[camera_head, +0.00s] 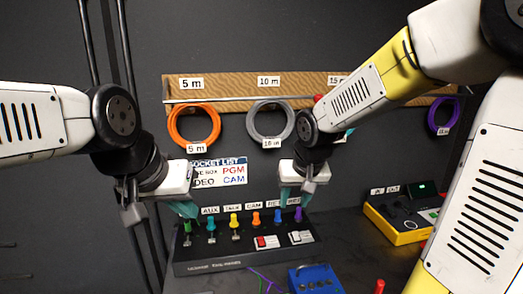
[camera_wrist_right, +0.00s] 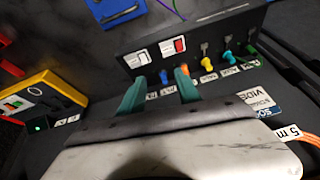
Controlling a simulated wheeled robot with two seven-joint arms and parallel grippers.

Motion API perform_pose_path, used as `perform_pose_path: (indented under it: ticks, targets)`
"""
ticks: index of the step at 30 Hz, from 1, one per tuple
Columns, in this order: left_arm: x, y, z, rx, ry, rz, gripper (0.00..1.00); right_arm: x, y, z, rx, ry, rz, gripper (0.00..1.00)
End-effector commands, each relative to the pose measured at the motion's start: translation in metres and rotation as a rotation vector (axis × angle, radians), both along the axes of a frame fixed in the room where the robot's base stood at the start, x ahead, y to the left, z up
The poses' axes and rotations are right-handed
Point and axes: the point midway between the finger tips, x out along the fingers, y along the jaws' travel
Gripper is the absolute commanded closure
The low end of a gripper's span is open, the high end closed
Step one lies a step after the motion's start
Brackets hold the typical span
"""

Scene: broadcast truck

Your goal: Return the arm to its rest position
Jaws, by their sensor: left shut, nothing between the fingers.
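My right gripper (camera_head: 294,198) hangs at the back of the black patch panel (camera_head: 250,258), above its right-hand plugs. In the right wrist view its two teal fingers (camera_wrist_right: 160,80) are apart. The blue plug (camera_wrist_right: 165,75) shows in the gap beyond them; I cannot tell how close the fingertips are to it. The purple plug (camera_head: 298,214) stands just below this gripper in the head view. My left gripper (camera_head: 186,209) is shut and empty, above the panel's left end near the green plug (camera_head: 187,232).
An orange cable coil (camera_head: 193,138), a grey coil (camera_head: 270,135) and a purple coil (camera_head: 443,130) hang on a wooden board (camera_head: 230,90). A yellow-edged device (camera_head: 400,222) stands right of the panel. A blue box (camera_head: 314,278) lies in front.

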Motion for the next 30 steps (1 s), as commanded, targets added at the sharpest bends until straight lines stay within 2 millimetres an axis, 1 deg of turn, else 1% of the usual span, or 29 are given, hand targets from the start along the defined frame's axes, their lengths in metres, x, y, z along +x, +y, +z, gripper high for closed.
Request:
perform_pose_path:
  ticks: [1, 6, 9, 12, 15, 18, 21, 30]
  targets:
    - [0.000, 0.000, 0.000, 0.000, 0.000, 0.000, 1.00, -0.014, -0.011, 0.015, 0.014, -0.019, -0.013, 0.60]
    - [0.000, 0.000, 0.000, 0.000, 0.000, 0.000, 1.00, -0.062, -0.036, 0.049, 0.052, -0.059, -0.031, 0.60]
    - [0.000, 0.000, 0.000, 0.000, 0.000, 0.000, 1.00, -0.092, -0.047, 0.062, 0.073, -0.082, -0.036, 0.60]
    - [0.000, 0.000, 0.000, 0.000, 0.000, 0.000, 1.00, -0.117, -0.053, 0.071, 0.089, -0.105, -0.035, 0.60]
    - [0.000, 0.000, 0.000, 0.000, 0.000, 0.000, 1.00, -0.136, -0.055, 0.076, 0.100, -0.124, -0.033, 0.60]
    - [0.000, 0.000, 0.000, 0.000, 0.000, 0.000, 1.00, -0.147, -0.056, 0.078, 0.107, -0.134, -0.030, 0.60]
    - [0.000, 0.000, 0.000, 0.000, 0.000, 0.000, 1.00, -0.152, -0.056, 0.078, 0.110, -0.137, -0.027, 0.60]
    - [0.000, 0.000, 0.000, 0.000, 0.000, 0.000, 1.00, -0.153, -0.056, 0.078, 0.110, -0.138, -0.027, 0.60]
